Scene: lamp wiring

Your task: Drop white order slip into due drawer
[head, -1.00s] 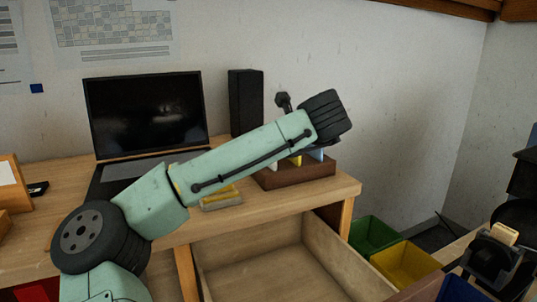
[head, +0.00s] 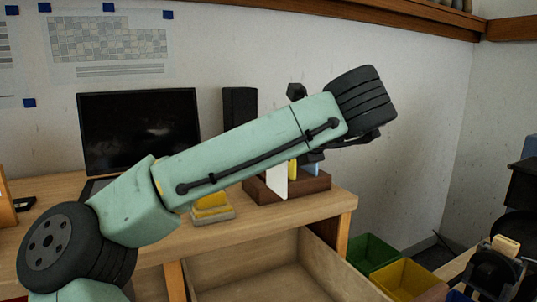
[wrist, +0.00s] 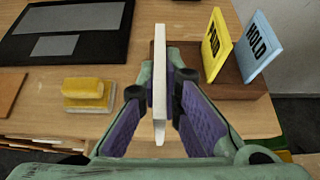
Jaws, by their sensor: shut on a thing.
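The white order slip (wrist: 159,85) is between the fingers of my gripper (wrist: 159,100) in the wrist view, seen nearly edge-on. In the head view the white slip (head: 276,183) hangs below my arm, overlapping the left part of the brown card holder (head: 313,186). I cannot tell whether it is clear of the holder. My gripper is shut on the slip; in the head view my arm mostly hides the fingers. An open, wooden drawer (head: 262,280) shows below the desk, its visible floor empty. No label on it is readable.
A yellow PAID card (wrist: 215,45) and a blue HOLD card (wrist: 257,45) stand in the holder. A yellow block on a pale base (wrist: 88,94) and a laptop (wrist: 70,35) are on the desk. Green (head: 371,252) and yellow (head: 402,276) bins stand right of the drawer.

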